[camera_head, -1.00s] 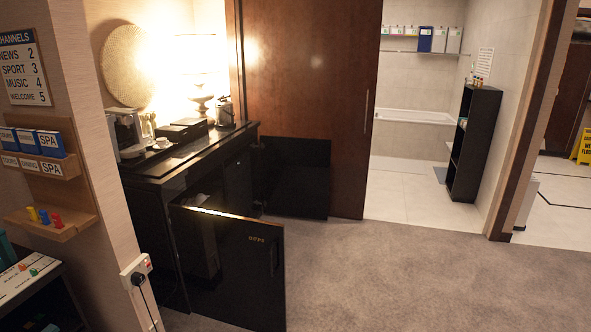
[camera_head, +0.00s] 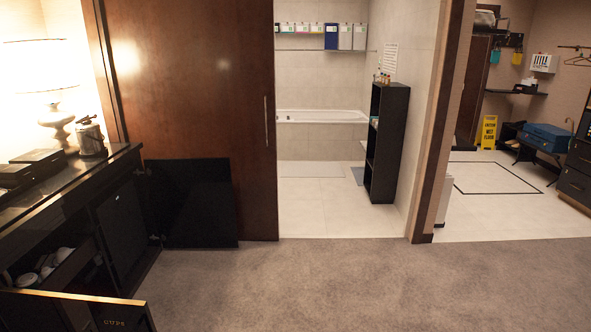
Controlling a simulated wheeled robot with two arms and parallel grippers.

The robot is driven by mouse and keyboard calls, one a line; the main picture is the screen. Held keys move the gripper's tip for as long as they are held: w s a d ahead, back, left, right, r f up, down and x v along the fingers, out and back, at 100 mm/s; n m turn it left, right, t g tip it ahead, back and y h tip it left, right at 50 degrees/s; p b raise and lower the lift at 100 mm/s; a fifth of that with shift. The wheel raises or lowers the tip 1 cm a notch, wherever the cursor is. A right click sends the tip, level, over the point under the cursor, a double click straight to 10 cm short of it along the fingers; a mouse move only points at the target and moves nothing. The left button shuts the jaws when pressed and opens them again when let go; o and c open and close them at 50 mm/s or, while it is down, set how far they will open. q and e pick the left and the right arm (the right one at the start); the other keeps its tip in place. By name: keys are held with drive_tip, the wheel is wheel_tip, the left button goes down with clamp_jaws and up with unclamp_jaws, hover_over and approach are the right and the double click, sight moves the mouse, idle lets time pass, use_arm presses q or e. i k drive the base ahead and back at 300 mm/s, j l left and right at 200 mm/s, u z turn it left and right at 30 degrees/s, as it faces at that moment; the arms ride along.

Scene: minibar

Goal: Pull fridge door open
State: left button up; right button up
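A dark minibar cabinet (camera_head: 75,190) stands at the left. In its far compartment is a dark upright panel (camera_head: 120,235) with a small pale mark near its top. It looks like the fridge front and appears shut, though the dim light makes this hard to tell. A black cabinet door (camera_head: 190,203) stands swung open at the cabinet's far end, in front of the brown wooden door. Neither of my grippers is in view.
An open door marked CUPS (camera_head: 120,318) juts out at the lower left, with white cups (camera_head: 45,265) behind it. A lamp (camera_head: 58,115) stands on the cabinet top. Grey carpet (camera_head: 330,285) in front is clear. A bathroom doorway and black shelf (camera_head: 385,140) lie beyond.

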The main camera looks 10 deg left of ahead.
sight(118, 219)
drive_tip(key=i+u, duration=0.1)
drive_tip(key=i, duration=0.6)
drive_tip(key=i+l, duration=0.15)
drive_tip(key=i, duration=0.5)
drive_tip(key=i+l+u, duration=0.15)
drive_tip(key=i, duration=0.55)
drive_tip(key=i+j+u, duration=0.25)
drive_tip(key=u, duration=0.25)
drive_tip(key=i+u, duration=0.8)
drive_tip(key=u, duration=0.15)
drive_tip(key=i+l+u, duration=0.2)
drive_tip(key=i+u, duration=0.25)
drive_tip(key=i+l+u, duration=0.25)
drive_tip(key=u, duration=0.25)
drive_tip(key=i+u, duration=0.4)
drive_tip(key=i+l+u, duration=0.15)
drive_tip(key=u, duration=0.2)
drive_tip(key=i+l+u, duration=0.25)
drive_tip(key=u, duration=0.15)
drive_tip(key=i, duration=0.05)
